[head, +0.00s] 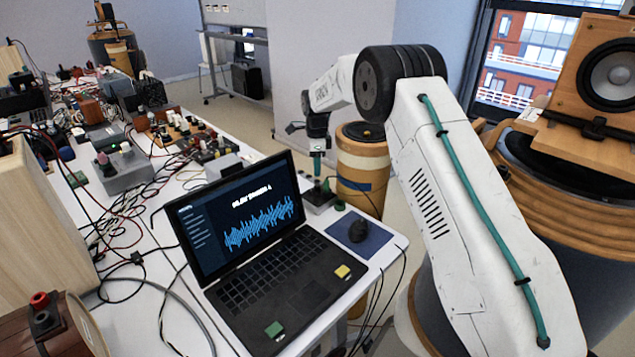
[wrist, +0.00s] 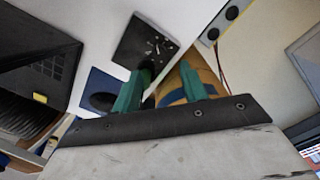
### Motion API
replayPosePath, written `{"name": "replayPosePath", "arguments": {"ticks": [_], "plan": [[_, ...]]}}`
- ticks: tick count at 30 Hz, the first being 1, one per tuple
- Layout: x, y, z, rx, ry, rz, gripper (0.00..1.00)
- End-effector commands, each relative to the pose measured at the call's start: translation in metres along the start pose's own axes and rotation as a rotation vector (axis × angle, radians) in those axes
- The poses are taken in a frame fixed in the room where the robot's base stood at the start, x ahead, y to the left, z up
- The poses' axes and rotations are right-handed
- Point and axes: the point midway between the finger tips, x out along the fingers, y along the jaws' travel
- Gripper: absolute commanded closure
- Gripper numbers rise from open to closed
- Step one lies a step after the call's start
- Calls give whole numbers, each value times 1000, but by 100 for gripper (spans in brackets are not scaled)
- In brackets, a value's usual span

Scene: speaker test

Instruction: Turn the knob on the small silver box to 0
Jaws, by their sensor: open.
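The small silver box (head: 320,200) stands near the far right edge of the white table, behind the laptop. In the wrist view its dark top face (wrist: 138,45) shows pale dial marks. A dark round part, perhaps the knob (wrist: 149,67), shows at the edge of that face, partly hidden by the left finger. Where it points cannot be read. My gripper (head: 317,166) is above the box in the head view, pointing down. In the wrist view my gripper (wrist: 162,72) has two green fingers spread apart, with nothing held between them.
An open laptop (head: 290,280) stands in front of the box. A dark mouse (head: 358,231) lies on a blue pad (head: 376,238) to the right. A wood-coloured barrel (head: 362,165) stands beyond the table edge. Cables and electronic boxes crowd the table's left side.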

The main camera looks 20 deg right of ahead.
Motion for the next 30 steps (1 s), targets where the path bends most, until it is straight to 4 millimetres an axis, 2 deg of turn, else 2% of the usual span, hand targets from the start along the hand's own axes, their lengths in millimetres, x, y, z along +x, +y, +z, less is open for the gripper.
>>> {"name": "replayPosePath", "arguments": {"ticks": [6,12,23,24,28,30], "plan": [[36,1,-1,-1,1,4,57],[61,1,-1,-2,1,2,57],[69,1,-1,-3,0,1,57],[69,1,-1,-3,0,1,60],[69,1,-1,-3,0,1,96],[69,1,-1,-3,0,1,100]]}}
